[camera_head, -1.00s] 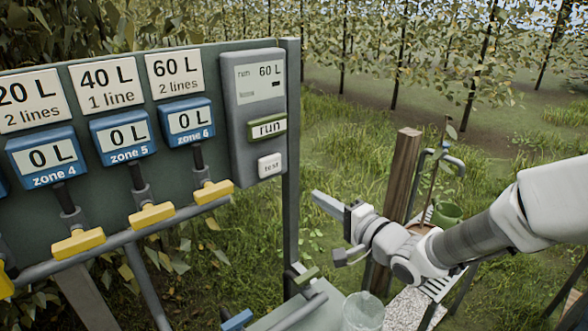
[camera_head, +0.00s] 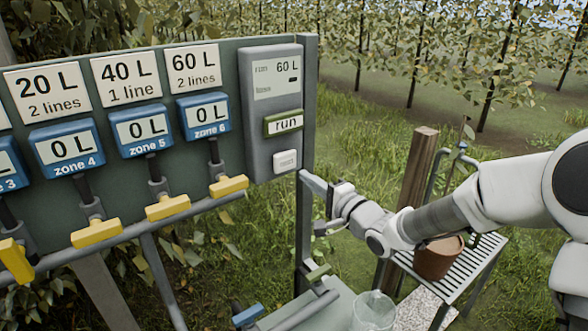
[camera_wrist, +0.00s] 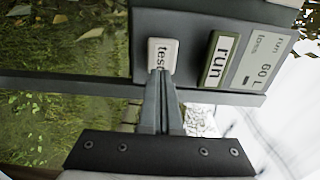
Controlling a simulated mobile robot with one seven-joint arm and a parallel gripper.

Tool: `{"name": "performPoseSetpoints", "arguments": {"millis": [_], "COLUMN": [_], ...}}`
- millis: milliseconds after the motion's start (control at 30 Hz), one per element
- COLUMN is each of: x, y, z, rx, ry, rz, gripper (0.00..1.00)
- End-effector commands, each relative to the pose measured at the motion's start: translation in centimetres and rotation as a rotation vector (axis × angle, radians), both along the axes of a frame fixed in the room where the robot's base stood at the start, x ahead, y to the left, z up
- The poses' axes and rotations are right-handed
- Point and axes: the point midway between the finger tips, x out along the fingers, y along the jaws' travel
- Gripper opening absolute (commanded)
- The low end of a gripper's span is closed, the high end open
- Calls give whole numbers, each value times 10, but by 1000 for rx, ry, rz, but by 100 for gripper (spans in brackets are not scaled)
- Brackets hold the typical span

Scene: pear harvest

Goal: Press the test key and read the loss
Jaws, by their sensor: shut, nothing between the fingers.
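The grey control box (camera_head: 257,145) is on the right end of the green panel. Its screen (camera_head: 276,77) reads "run 60 L" on top, with a smaller "loss" line below whose value I cannot read. Under it are the green-framed run key (camera_head: 284,124) and the white test key (camera_head: 285,161). In the wrist view the test key (camera_wrist: 162,56) stands straight ahead of my gripper (camera_wrist: 160,78). The shut fingertips overlap the key's lower edge in that view; I cannot tell whether they touch it. In the head view my gripper (camera_head: 306,177) is just right of and below the key.
Blue zone meters (camera_head: 144,131) reading 0 L and yellow valve handles (camera_head: 167,207) line the panel to the left. A clear container (camera_head: 373,311) stands on the bench below. A brown pot (camera_head: 438,258) sits on a slatted stand behind my arm, near a wooden post (camera_head: 412,190).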

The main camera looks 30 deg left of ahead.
Motion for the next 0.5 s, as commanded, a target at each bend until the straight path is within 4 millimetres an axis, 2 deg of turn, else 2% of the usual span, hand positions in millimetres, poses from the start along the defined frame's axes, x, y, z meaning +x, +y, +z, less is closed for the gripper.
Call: {"name": "performPoseSetpoints", "arguments": {"millis": [100, 200, 500], "x": [10, 17, 27], "y": [22, 35, 53], "z": [0, 0, 0], "rx": [1, 0, -1], "ry": [0, 0, 0], "rz": [3, 1, 0], "gripper": [0, 0, 0]}}
